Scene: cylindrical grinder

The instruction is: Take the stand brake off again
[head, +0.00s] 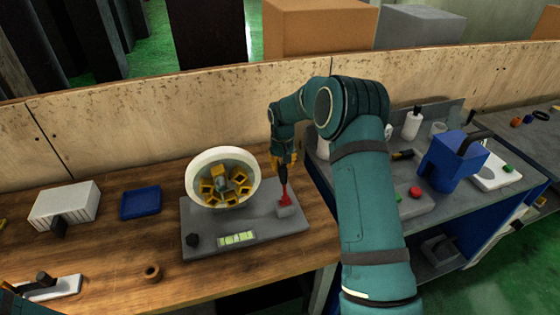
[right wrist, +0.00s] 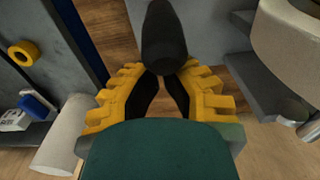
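The stand brake (head: 285,196) is a red upright piece with a dark upper end. It stands on a small grey block at the right end of a grey base plate (head: 262,229). Of my left gripper, only a sliver shows at the lower left corner.
A white bowl (head: 197,188) with several yellow parts stands on the plate left of the brake. A blue tray (head: 140,202) lies left. A blue container (head: 448,160) stands on the right cart.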

